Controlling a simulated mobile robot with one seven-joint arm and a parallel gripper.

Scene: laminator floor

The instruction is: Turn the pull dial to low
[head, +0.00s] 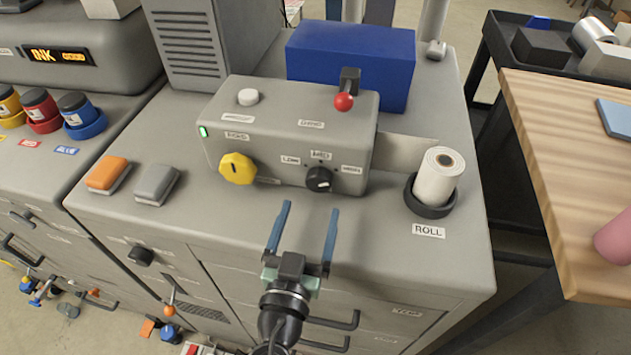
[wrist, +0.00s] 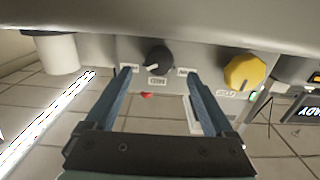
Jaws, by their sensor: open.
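The pull dial (head: 319,179) is a small black knob on the front of the grey control box (head: 225,120). Labels LOW, MED and HIGH sit at its left, top and right. Its white mark appears to lean toward the HIGH side. The wrist view shows the dial (wrist: 158,59) upside down, with the MED label below it. My gripper (head: 310,207) is open and empty, in front of the dial and apart from it. In the wrist view the dial lies between the lines of my two blue fingers (wrist: 159,76).
A yellow knob (head: 238,169) is left of the dial. A red-balled lever (head: 344,102) and white button (head: 248,97) are on top of the box. A white roll (head: 439,177) stands in a black holder at right. Orange (head: 107,174) and grey (head: 156,184) blocks lie at left.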

